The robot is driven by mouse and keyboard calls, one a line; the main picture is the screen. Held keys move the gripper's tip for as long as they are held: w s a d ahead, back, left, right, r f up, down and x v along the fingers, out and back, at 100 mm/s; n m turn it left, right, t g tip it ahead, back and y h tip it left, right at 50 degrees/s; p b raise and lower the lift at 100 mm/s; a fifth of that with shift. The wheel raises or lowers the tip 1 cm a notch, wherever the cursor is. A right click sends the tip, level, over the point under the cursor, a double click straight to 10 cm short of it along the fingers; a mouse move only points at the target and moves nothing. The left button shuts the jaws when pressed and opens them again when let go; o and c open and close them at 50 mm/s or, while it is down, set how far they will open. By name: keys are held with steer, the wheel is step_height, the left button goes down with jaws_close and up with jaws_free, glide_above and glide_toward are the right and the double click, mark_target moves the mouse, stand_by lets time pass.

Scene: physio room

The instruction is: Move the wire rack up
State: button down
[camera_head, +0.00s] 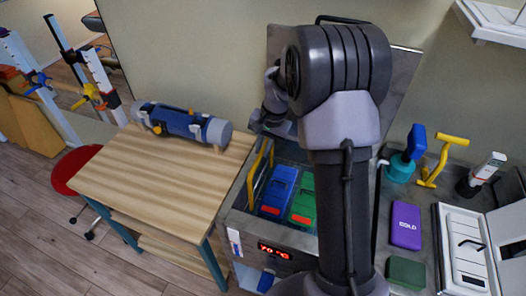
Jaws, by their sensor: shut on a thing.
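The wire rack (258,171) shows as yellow wire at the left inside of an open metal tank (237,219). Blue (278,190) and green (303,199) packs with red ends sit in the tank beside the wire. My gripper (271,128) is above the tank's back left, close over the top of the yellow wire. It is shut on the rack, though the contact itself is small and dark. My arm hides the right part of the tank and any rack there.
The tank's grey lid (400,92) stands open behind my arm. A wooden table (150,175) with a blue roll (182,122) is at left, beside a red stool (76,170). The right counter holds a purple pack (406,225), a green block (406,272) and a yellow stand (443,160).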

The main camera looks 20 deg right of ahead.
step_height(320, 180, up, 6)
steer(key=p, duration=0.3)
steer(key=shift+f, duration=0.1)
steer(key=shift+w, duration=0.15)
steer(key=c, duration=1.4)
jaws_free()
step_height(320, 180, up, 17)
steer(key=s+d+p, duration=0.2)
steer(key=p, duration=0.3)
steer(key=shift+s+d, duration=0.2)
steer(key=shift+s, duration=0.1)
